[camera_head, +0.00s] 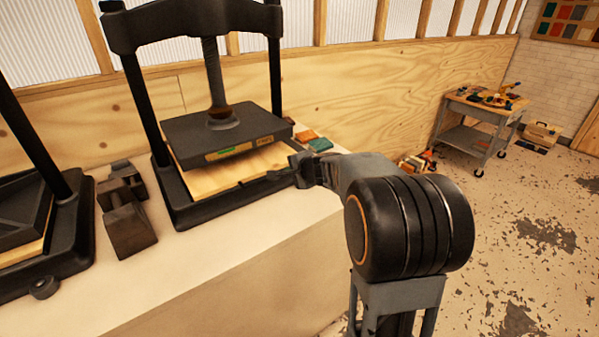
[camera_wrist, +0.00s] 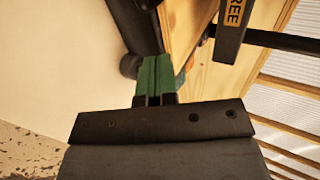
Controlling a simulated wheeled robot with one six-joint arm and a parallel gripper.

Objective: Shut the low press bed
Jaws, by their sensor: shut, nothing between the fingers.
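A black press (camera_head: 265,85) stands on the bench with its dark platen (camera_head: 215,135) raised above a pale wooden bed (camera_head: 225,180). The bed lies on the black base, showing at the platen's front. My gripper (camera_head: 295,172) is at the bed's right front corner, its fingers shut and empty. In the wrist view the closed fingers (camera_wrist: 155,80) reach toward the dark frame and wooden bed (camera_wrist: 180,25); the platen edge (camera_wrist: 233,25) shows letters "REE". Whether the fingers touch the bed is unclear. A second press (camera_head: 70,225) is cut off at left.
Dark metal blocks (camera_head: 128,225) stand between the presses. A green block (camera_head: 320,144) and an orange one (camera_head: 305,135) lie right of the press. The bench front (camera_head: 200,275) is clear. A tool cart (camera_head: 485,120) stands far right on open floor.

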